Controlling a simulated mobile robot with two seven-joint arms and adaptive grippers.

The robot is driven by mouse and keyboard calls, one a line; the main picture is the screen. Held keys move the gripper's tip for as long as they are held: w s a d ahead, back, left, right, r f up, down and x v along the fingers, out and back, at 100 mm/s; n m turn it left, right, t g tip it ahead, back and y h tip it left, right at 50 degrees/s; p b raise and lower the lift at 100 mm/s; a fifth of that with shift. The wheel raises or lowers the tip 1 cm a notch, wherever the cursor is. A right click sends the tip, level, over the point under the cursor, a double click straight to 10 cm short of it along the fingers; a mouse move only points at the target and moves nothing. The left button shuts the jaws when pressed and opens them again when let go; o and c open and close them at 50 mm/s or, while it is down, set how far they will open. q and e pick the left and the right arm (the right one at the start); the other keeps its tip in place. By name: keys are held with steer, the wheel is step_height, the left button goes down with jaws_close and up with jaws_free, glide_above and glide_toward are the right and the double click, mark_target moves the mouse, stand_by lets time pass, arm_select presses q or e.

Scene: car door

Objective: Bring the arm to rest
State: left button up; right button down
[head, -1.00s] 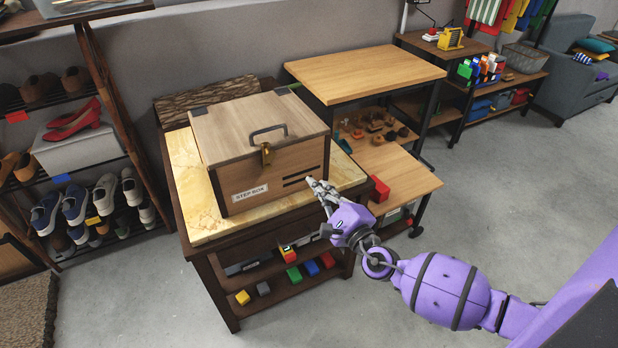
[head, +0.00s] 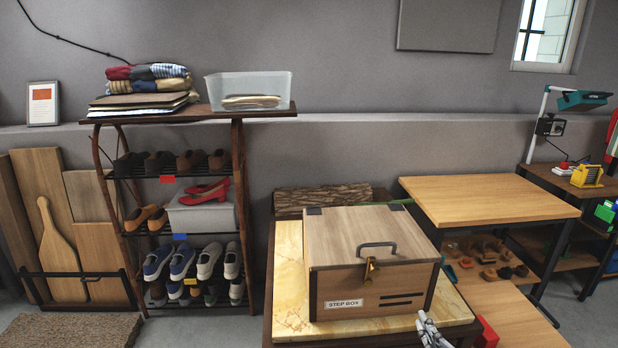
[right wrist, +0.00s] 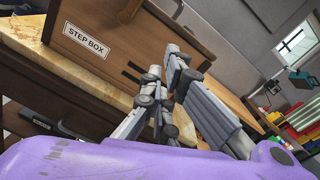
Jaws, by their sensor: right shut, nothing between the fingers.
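My right gripper (head: 432,330) shows at the bottom edge of the head view, just in front of the right front corner of the wooden step box. In the right wrist view its grey fingers (right wrist: 168,75) are shut and empty, with the box behind them. The step box (head: 372,250) has a closed lid, a dark handle, a brass latch and a label. It stands on a cabinet with a yellow marbled top (head: 291,290). The rest of the right arm is below the head view. My left gripper is not in view.
A shoe rack (head: 240,190) stands to the left. A wooden table (head: 485,198) stands to the right, with a lower board (head: 510,310) in front. A red block (head: 486,333) sits close to the right of my right gripper.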

steer(key=s+a+f+m+g+h+p, duration=0.1)
steer(key=s+a+f+m+g, duration=0.15)
steer(key=s+f+m, duration=0.65)
steer(key=s+a+f+m+g+p, duration=0.1)
steer(key=s+f+m+g, duration=0.2)
steer(key=m, duration=1.2)
arm_select(q)
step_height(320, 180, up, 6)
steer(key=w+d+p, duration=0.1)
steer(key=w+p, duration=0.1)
steer(key=p, duration=0.1)
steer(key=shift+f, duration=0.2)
arm_select(e)
steer(key=s+a+f+m+g, duration=0.2)
steer(key=s+m, duration=0.6)
steer(key=s, duration=0.4)
steer(key=s+a+f+m+g, duration=0.2)
steer(key=s+a+f+m, duration=0.1)
steer(key=s+m, duration=0.6)
steer(key=s, duration=0.3)
steer(key=shift+s+a+f, duration=0.15)
steer(key=shift+s, duration=0.15)
